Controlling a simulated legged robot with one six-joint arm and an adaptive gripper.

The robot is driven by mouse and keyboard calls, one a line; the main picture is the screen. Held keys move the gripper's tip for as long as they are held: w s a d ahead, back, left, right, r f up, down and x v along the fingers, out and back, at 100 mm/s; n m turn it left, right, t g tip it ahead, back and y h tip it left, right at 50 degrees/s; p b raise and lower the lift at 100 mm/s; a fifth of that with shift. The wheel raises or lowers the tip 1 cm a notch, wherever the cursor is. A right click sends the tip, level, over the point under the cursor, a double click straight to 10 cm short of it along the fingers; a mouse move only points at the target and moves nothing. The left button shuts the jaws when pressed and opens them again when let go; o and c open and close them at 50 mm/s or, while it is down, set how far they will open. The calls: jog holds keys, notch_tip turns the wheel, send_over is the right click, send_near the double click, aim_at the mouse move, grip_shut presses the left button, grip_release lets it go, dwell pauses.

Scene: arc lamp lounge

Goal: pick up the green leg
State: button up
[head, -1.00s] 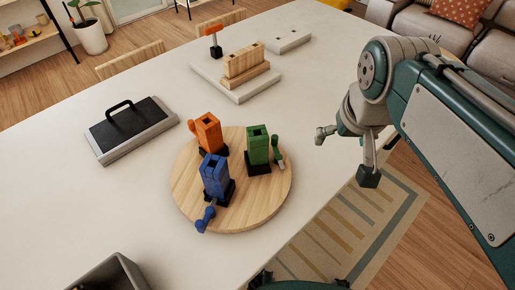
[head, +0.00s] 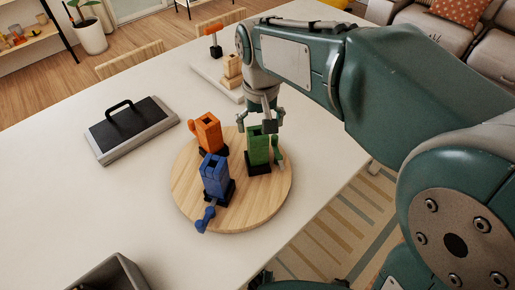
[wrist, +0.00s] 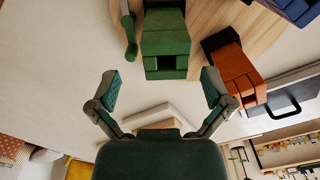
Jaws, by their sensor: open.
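A green block tower (head: 258,147) with a square hole in its top stands on a black base on the round wooden board (head: 262,212). A slim green leg-like piece with a rounded end (head: 278,150) is at its right side. In the wrist view the tower (wrist: 165,45) is ahead of the fingers, and the slim piece (wrist: 129,30) is to its left. My gripper (head: 260,120) is open and empty, over the table just behind the green tower; its spread fingers (wrist: 161,88) show in the wrist view. I cannot tell whether any finger touches the tower.
An orange tower (head: 208,132) and a blue tower (head: 215,177), each with a side piece, share the board. A black-topped plate with a handle (head: 130,128) lies left. A wooden block (head: 233,70) on a pale slab is behind.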

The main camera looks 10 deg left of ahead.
aim_at(257, 142)
jog(key=f, duration=0.5)
jog(key=shift+s+a+f, duration=0.1)
jog(key=shift+a+f, duration=0.25)
jog(key=shift+f, duration=0.05)
jog(key=c, duration=1.4)
